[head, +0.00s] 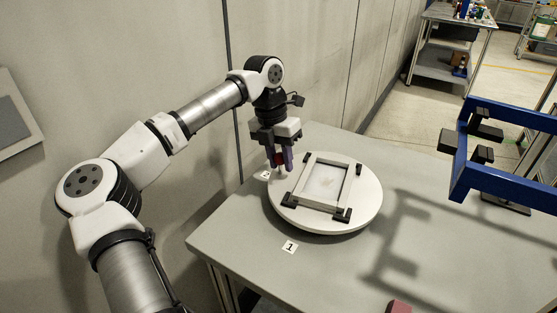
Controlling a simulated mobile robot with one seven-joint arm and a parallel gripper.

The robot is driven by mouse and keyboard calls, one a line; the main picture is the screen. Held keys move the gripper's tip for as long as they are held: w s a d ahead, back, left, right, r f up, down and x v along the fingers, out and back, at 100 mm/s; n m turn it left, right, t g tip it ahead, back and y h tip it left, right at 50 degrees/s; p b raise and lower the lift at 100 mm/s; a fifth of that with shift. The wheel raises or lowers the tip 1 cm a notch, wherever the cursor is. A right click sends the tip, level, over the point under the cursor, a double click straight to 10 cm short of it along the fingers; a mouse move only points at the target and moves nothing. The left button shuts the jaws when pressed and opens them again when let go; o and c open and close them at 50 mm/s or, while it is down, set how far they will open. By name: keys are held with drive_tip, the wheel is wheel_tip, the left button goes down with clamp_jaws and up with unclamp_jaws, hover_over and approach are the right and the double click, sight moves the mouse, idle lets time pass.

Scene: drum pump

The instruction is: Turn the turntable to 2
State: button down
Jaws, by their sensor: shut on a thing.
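The turntable (369,199) is a round white disc on the grey table. A rectangular grey frame (348,182) with black corner pieces lies on it around a pale panel. A label reading 1 (290,247) lies on the table in front of the disc. Another small label (265,175) lies by its left edge, too small to read surely. My gripper (280,164) points down at the disc's back-left rim. Its dark fingers are shut on a small red peg (280,158), mostly hidden between them. I cannot tell how the peg joins the disc.
A blue bracket frame (507,180) with black pads stands at the right and casts a shadow over the table (235,243). A dark red block (399,307) shows at the bottom edge. A wall runs close behind my arm. The table's front left is clear.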

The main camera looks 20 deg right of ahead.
drive_tip(key=shift+w+d+m+p, duration=0.45)
drive_tip(key=shift+w+d+m, duration=0.2)
drive_tip(key=shift+m, duration=0.25)
drive_tip(key=c, duration=1.1)
unclamp_jaws()
drive_tip(key=shift+c, duration=0.2)
wheel_tip(320, 180, up, 14)
drive_tip(key=w+a, duration=0.1)
drive_tip(key=w, duration=0.1)
drive_tip(key=shift+w+a+f+b, duration=0.15)
drive_tip(key=shift+w+f+b, duration=0.05)
drive_tip(key=shift+b, duration=0.15)
